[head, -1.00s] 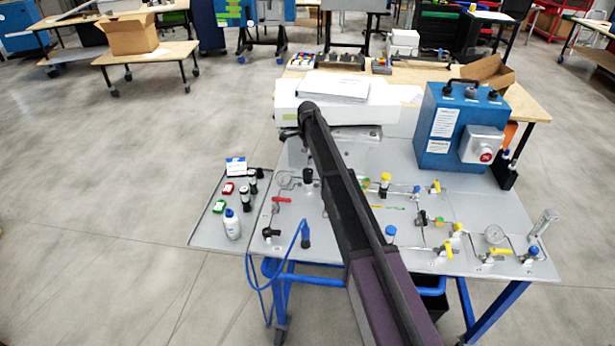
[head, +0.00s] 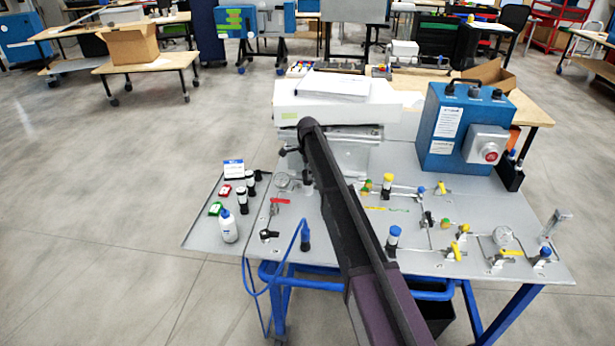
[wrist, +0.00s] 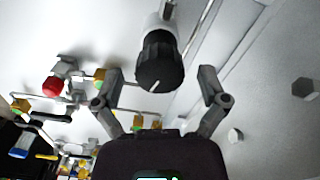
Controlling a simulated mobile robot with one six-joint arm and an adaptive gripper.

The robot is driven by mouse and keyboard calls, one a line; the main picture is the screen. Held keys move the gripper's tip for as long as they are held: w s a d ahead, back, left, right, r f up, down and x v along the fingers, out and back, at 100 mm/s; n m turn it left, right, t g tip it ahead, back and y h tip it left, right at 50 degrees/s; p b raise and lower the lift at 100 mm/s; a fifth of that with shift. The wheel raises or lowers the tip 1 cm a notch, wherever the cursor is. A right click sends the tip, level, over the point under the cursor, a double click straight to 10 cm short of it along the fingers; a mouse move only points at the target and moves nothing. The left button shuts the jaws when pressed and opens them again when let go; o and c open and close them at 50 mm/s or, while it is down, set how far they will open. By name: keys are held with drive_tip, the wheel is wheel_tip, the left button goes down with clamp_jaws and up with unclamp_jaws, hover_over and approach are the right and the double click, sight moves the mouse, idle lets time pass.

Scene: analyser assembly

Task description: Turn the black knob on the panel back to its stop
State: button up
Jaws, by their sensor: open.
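My gripper (wrist: 162,84) is open. Its left finger and right finger stand apart on either side, with the knob between and slightly beyond the tips. Neither finger visibly touches the knob. In the head view my dark arm reaches over the grey panel (head: 320,255) and hides part of it, so the gripper's hold on the knob cannot be judged there.
A red part (wrist: 52,87) and yellow-handled valves with tubing lie left of the gripper in the wrist view. A blue box with a red button (head: 455,130) stands at the panel's back right. A white bottle (head: 228,226) stands on the left tray.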

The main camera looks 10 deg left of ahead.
drive_tip(key=shift+f, duration=0.15)
drive_tip(key=c, duration=1.1)
drive_tip(key=shift+c, duration=0.2)
drive_tip(key=shift+n, duration=0.4)
drive_tip(key=n, duration=0.9)
drive_tip(key=shift+n, duration=0.4)
drive_tip(key=n, duration=0.5)
drive_tip(key=shift+n, duration=0.3)
drive_tip(key=n, duration=0.5)
